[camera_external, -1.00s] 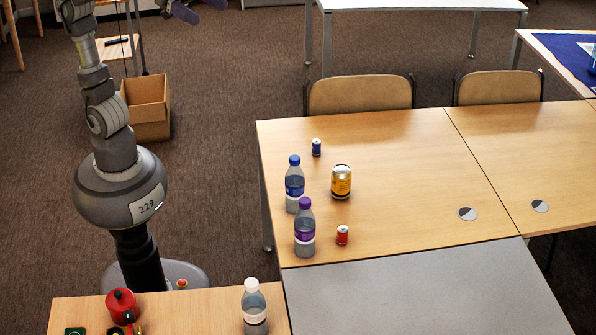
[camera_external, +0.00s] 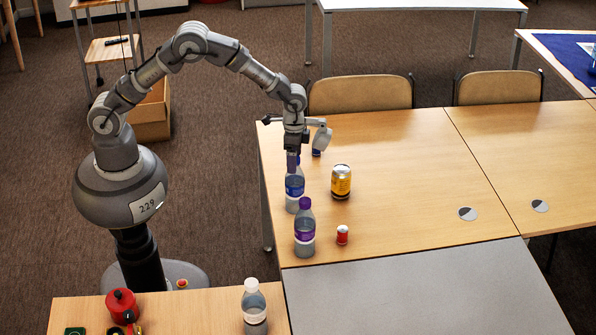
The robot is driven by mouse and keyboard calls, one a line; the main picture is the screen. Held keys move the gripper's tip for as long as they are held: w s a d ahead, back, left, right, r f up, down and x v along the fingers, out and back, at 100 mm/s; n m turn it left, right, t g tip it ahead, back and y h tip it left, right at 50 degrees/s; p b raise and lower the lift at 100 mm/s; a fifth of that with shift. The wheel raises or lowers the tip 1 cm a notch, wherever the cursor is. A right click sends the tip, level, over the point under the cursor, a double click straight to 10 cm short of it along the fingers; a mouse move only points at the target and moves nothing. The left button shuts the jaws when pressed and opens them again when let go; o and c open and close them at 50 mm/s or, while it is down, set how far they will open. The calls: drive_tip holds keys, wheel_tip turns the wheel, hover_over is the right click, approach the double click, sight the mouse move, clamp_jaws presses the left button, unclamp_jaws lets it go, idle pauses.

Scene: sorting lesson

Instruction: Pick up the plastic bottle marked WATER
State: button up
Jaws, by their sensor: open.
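Three plastic bottles show, and I cannot read which one is marked WATER. A bottle with a blue label (camera_external: 295,187) stands upright on the wooden table, its cap mostly hidden by my gripper. A bottle with a purple cap and label (camera_external: 305,232) stands just in front of it. A clear bottle with a white cap (camera_external: 254,310) stands on the nearer table. My gripper (camera_external: 293,162) points down, open, at the top of the blue-labelled bottle. I cannot tell whether its fingers touch or surround the cap.
A yellow can (camera_external: 341,182) stands right of the blue-labelled bottle. A small red can (camera_external: 342,235) stands beside the purple bottle. A small blue can (camera_external: 317,151) is partly hidden behind my wrist. A red pot (camera_external: 122,304) sits on the nearer table. The table's right side is mostly clear.

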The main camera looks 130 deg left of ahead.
sight(295, 184)
wheel_tip(295, 184, down, 5)
drive_tip(key=shift+s+a+r+b, duration=0.1)
drive_tip(key=shift+r+b, duration=0.1)
drive_tip(key=shift+b, duration=0.7)
drive_tip(key=shift+r, duration=0.15)
drive_tip(key=shift+c, duration=0.2)
drive_tip(key=c, duration=1.3)
drive_tip(key=shift+c, duration=0.2)
